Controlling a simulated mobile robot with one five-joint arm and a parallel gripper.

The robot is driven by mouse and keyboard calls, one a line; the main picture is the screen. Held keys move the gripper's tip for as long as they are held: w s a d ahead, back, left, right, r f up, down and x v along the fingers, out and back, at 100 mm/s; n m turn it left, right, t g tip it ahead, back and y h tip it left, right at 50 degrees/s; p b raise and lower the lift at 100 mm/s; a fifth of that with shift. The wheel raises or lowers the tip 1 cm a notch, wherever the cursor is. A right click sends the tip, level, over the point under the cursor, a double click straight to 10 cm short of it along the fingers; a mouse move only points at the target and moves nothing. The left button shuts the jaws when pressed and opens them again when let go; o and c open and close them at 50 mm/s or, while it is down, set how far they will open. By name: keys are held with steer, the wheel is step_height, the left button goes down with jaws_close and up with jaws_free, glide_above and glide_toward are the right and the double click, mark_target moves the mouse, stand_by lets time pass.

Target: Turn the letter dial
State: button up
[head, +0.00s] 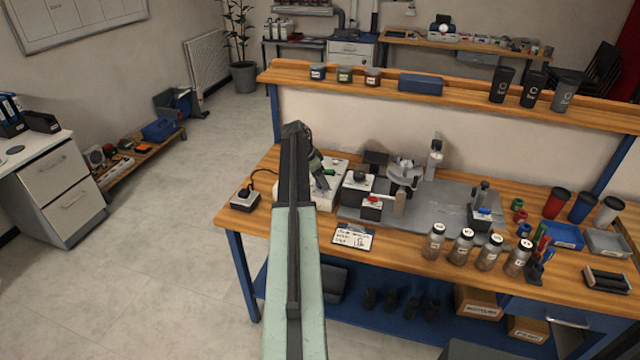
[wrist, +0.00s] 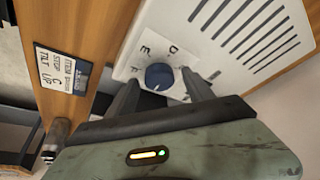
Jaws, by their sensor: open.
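The letter dial (wrist: 159,76) is a round dark blue knob with a light pointer mark. It sits on a white panel (wrist: 205,55) with black letters around it, small and partly hidden. My gripper (wrist: 160,80) is open in the wrist view, with one dark finger at each side of the dial near the panel. I cannot tell whether the fingers touch it. In the head view my gripper (head: 319,178) is over the white machine (head: 335,168) at the left of the bench; my arm hides part of the machine, and the dial is not clear there.
A clipboard with a handwritten card (head: 353,237) lies at the bench's front edge; the card also shows in the wrist view (wrist: 56,80). A black-topped box (head: 244,198) is left of my arm. A grey plate with fixtures (head: 425,210) and several bottles are to the right.

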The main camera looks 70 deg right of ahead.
steer(key=shift+r, duration=0.1)
steer(key=c, duration=1.2)
steer(key=shift+w+d, duration=0.1)
steer(key=shift+d, duration=0.15)
jaws_close()
steer(key=shift+a, duration=0.25)
steer(key=shift+n, duration=0.4)
